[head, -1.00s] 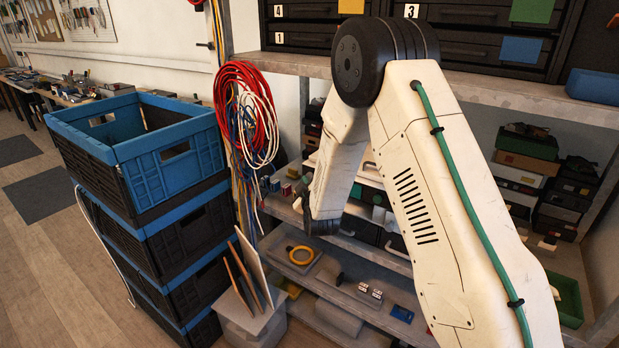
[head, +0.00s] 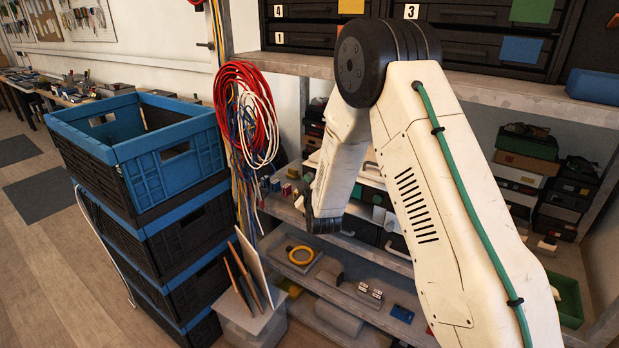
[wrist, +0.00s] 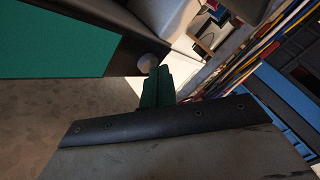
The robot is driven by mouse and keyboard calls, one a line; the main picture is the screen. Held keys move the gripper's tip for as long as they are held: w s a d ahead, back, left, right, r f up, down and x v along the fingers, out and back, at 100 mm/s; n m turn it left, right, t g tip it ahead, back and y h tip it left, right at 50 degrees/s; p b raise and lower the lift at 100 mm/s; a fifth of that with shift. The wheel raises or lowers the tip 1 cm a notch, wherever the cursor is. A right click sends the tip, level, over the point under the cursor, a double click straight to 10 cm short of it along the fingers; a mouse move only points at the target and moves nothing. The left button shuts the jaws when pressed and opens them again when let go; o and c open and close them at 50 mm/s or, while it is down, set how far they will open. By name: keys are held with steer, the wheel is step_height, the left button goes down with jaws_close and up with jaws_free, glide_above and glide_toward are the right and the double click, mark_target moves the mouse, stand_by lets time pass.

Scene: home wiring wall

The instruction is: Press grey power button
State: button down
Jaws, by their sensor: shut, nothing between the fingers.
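In the wrist view a small grey round button (wrist: 147,61) sticks out at the right end of a black panel edge, beside a large green face (wrist: 58,38). My gripper (wrist: 160,72) shows as dark green fingers, shut and empty. Its tips are just below and right of the grey button in the picture. I cannot tell whether they touch it. In the head view my gripper is hidden behind my arm, and I cannot make out the button there.
Stacked blue and black crates (head: 150,160) stand at the left. Red and white cable coils (head: 247,115) hang next to the shelf. Shelves (head: 360,290) with small parts lie behind my arm. Black numbered drawers (head: 470,45) are above. The floor (head: 50,270) at the left is open.

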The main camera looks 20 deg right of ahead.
steer(key=shift+s+a, duration=0.5)
steer(key=shift+a, duration=0.2)
steer(key=s+a, duration=0.3)
steer(key=a, duration=0.2)
steer(key=shift+s, duration=0.3)
stand_by(1.4)
